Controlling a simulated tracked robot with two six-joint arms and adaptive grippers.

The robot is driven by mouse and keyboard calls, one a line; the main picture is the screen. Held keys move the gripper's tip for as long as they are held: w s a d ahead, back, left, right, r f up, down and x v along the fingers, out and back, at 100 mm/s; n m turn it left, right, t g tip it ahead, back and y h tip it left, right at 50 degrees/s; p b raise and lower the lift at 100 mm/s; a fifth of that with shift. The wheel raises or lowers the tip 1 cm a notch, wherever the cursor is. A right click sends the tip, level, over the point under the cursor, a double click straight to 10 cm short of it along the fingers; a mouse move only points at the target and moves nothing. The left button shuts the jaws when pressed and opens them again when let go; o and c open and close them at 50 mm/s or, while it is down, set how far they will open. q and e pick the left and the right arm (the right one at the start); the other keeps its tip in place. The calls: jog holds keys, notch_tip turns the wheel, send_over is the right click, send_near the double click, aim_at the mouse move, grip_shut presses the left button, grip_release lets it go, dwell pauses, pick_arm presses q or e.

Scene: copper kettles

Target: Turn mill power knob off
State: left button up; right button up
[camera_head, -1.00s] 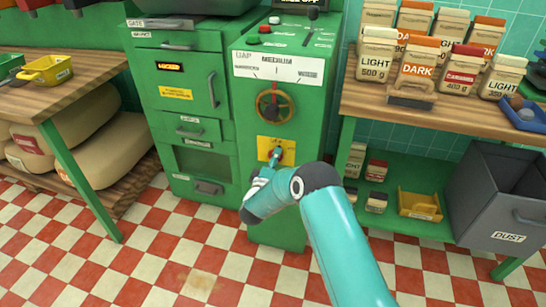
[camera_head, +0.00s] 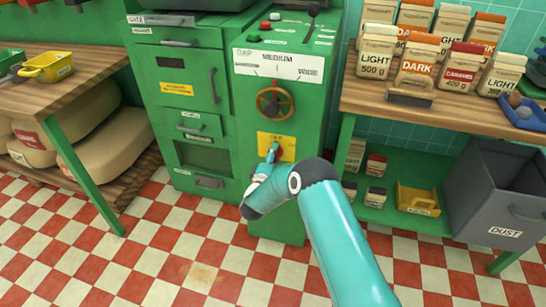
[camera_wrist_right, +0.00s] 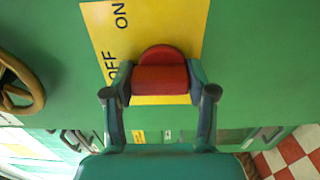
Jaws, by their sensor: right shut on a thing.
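The red mill power knob (camera_wrist_right: 160,75) sits on a yellow plate (camera_wrist_right: 125,30) marked OFF and ON in the right wrist view. In the head view the yellow plate (camera_head: 264,140) is on the front of the green mill (camera_head: 300,100), below a round handwheel (camera_head: 274,102). My right gripper (camera_wrist_right: 160,84) is shut on the knob, one finger on each side of it. In the head view my right gripper (camera_head: 272,155) covers most of the knob. My left gripper is not in view.
A wooden bench (camera_head: 455,115) with bags of coffee stands right of the mill, with a grey dust bin (camera_head: 495,195) below. A green cabinet with a dark display (camera_head: 171,63) stands left of the mill. The checkered floor in front is clear.

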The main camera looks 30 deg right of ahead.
jog(key=o, duration=1.1)
jog(key=shift+w, duration=0.1)
jog(key=shift+o, duration=0.2)
jog(key=v, duration=1.2)
jog(key=shift+f, duration=0.1)
jog(key=shift+d, duration=0.1)
